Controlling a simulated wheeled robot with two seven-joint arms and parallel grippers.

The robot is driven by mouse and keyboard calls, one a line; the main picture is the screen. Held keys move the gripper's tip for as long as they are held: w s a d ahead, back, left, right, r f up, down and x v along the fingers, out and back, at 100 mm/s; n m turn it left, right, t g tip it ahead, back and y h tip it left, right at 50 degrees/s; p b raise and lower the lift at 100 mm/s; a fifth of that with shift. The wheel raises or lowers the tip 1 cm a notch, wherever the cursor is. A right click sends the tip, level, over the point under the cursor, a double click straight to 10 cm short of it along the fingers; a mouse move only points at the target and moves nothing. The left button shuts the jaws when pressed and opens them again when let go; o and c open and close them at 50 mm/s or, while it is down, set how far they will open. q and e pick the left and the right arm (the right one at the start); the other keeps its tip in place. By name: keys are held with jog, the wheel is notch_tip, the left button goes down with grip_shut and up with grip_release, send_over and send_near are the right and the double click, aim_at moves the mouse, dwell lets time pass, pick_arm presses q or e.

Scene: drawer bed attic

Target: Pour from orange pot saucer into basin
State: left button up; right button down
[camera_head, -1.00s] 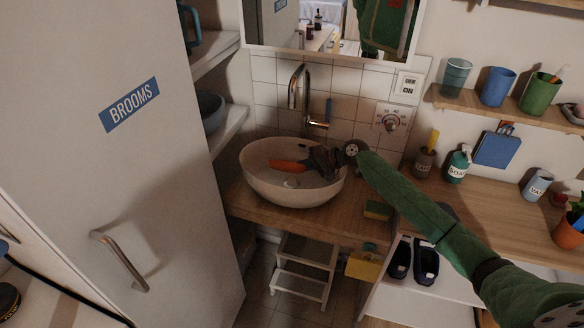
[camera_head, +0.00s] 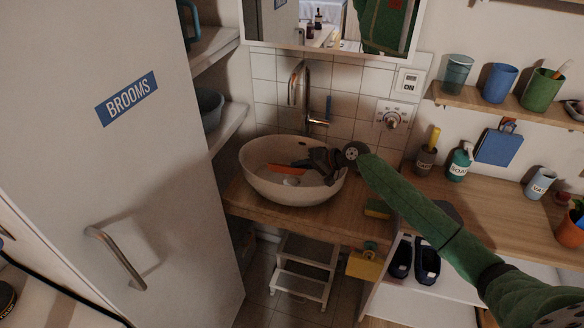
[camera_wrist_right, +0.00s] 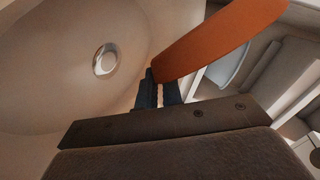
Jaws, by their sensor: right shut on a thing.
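The orange pot saucer (camera_head: 286,169) is held in the basin's opening and shows as a thin, tilted, nearly edge-on strip. My right gripper (camera_head: 310,162) is shut on its right end. In the right wrist view, the saucer (camera_wrist_right: 222,38) runs up and right from the dark fingertips (camera_wrist_right: 158,88). The basin (camera_head: 292,190) is a round pale bowl on the wooden counter; its metal drain (camera_wrist_right: 105,58) shows in the wrist view. I see no liquid leaving the saucer. My left gripper is not in view.
A tall chrome tap (camera_head: 302,95) stands behind the basin. A sponge (camera_head: 377,208) lies on the counter to the right. A brooms cupboard door (camera_head: 150,170) stands at left. A soap bottle (camera_head: 459,163) and cups are further right.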

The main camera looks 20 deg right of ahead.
aim_at(297, 173)
jog(key=s+a+r+n+t, duration=0.2)
jog(key=s, duration=0.1)
jog(key=s+a+r+n+t+h, duration=0.1)
jog(key=s+n, duration=0.1)
jog(key=shift+r, duration=0.35)
jog(key=shift+s+a+n, duration=0.1)
jog(key=shift+s+n, duration=0.15)
jog(key=shift+n, duration=0.05)
jog(key=shift+s+a+t, duration=0.15)
jog(key=shift+s+t, duration=0.1)
jog(key=shift+t, duration=0.15)
jog(key=shift+s+n, duration=0.1)
jog(key=shift+n, duration=0.2)
jog(key=shift+a, duration=0.1)
jog(key=shift+s, duration=0.1)
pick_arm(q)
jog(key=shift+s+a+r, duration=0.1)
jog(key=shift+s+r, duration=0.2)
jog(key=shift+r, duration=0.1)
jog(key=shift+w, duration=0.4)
